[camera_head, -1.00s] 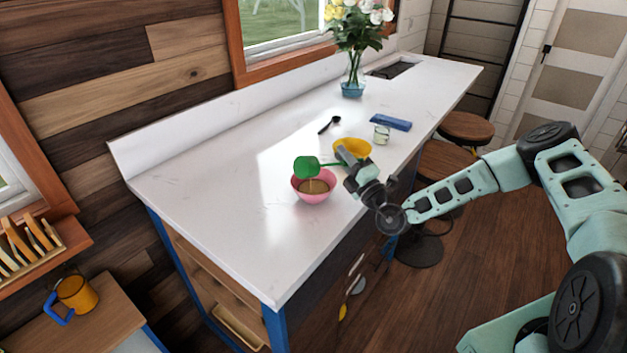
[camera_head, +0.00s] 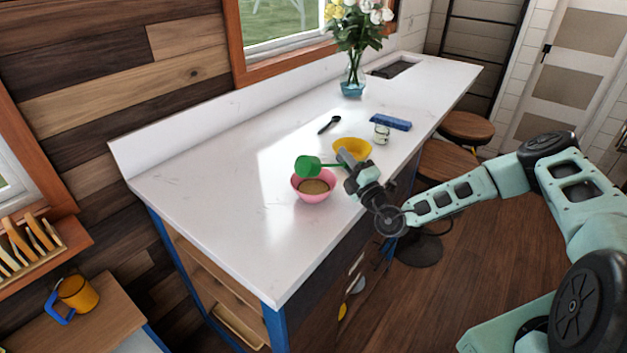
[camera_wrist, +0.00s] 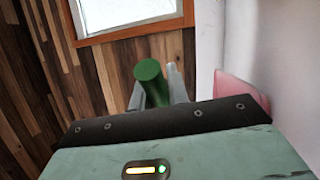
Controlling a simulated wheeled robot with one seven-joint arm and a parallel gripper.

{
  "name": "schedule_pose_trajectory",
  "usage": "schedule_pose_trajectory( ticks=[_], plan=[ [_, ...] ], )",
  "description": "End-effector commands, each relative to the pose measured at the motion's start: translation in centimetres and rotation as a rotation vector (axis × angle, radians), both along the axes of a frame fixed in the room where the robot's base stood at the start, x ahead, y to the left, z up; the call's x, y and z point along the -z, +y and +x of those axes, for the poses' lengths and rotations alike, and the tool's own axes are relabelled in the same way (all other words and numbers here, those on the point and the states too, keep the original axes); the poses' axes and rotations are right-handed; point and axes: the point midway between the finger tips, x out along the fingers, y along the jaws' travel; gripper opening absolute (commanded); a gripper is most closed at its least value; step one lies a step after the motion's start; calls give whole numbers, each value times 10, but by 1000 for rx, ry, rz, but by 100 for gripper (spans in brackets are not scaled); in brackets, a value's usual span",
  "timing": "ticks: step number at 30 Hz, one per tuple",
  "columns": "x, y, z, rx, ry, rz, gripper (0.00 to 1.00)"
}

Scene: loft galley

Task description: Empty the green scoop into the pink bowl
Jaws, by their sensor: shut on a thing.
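The green scoop (camera_head: 307,167) is held tilted over the pink bowl (camera_head: 311,196), apart from it. The scoop's back faces the head camera, so its inside is hidden. Brown contents (camera_head: 314,187) lie in the pink bowl. My gripper (camera_head: 345,160) is shut on the scoop's handle, just right of and above the bowl. The wrist view shows the green handle (camera_wrist: 152,82) between my two fingers, and part of the pink bowl (camera_wrist: 241,91) at the right.
A yellow bowl (camera_head: 353,149) stands close behind my gripper. A glass jar (camera_head: 381,134), a blue block-like item (camera_head: 391,122) and a black spoon (camera_head: 328,124) lie farther back. A flower vase (camera_head: 352,85) stands near the window. The counter's left half (camera_head: 215,195) is clear.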

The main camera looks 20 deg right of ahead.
Motion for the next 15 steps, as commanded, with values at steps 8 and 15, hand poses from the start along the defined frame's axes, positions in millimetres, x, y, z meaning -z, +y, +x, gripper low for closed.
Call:
schedule_pose_trajectory(
  ticks=[8,15],
  plan=[
    [-22,13,-6,0,-117,-244,0],
    [-28,18,-8,-2,-156,-326,0]
  ],
)
